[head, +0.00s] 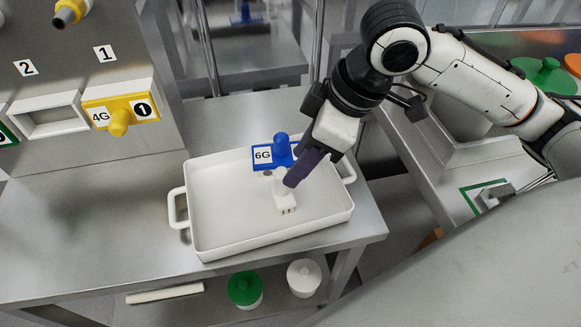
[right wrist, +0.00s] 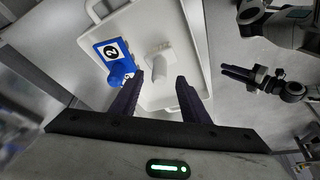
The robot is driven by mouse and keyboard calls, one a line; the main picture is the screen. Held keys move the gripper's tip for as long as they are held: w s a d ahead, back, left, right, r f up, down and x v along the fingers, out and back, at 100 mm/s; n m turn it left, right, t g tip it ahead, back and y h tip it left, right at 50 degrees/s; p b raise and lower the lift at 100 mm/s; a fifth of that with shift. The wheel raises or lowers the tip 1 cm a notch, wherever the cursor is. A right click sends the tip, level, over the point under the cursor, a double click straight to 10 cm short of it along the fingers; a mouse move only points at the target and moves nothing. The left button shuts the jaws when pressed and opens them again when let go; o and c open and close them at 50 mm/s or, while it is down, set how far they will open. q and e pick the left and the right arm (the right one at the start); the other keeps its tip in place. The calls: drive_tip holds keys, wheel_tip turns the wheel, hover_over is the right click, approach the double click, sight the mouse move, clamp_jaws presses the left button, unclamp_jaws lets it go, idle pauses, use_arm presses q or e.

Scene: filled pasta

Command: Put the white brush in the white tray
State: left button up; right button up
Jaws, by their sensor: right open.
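The white brush (head: 286,197) is inside the white tray (head: 220,240), right of its middle. It also shows in the right wrist view (right wrist: 160,62), in front of the fingers. Its tilt and contact with the tray floor are hard to judge. My right gripper (head: 297,172) is over the tray beside the brush handle. In the right wrist view its dark fingers (right wrist: 160,80) are spread apart with nothing between their tips.
A blue block with a knob (head: 272,155) is in the tray, close behind the brush. A yellow block (head: 120,112) sits in a wall holder at left. A green-lidded jar (head: 245,289) and a white jar (head: 304,278) stand below the table. Table left of the tray is clear.

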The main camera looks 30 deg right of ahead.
drive_tip(key=v, duration=0.6)
drive_tip(key=shift+p, duration=0.4)
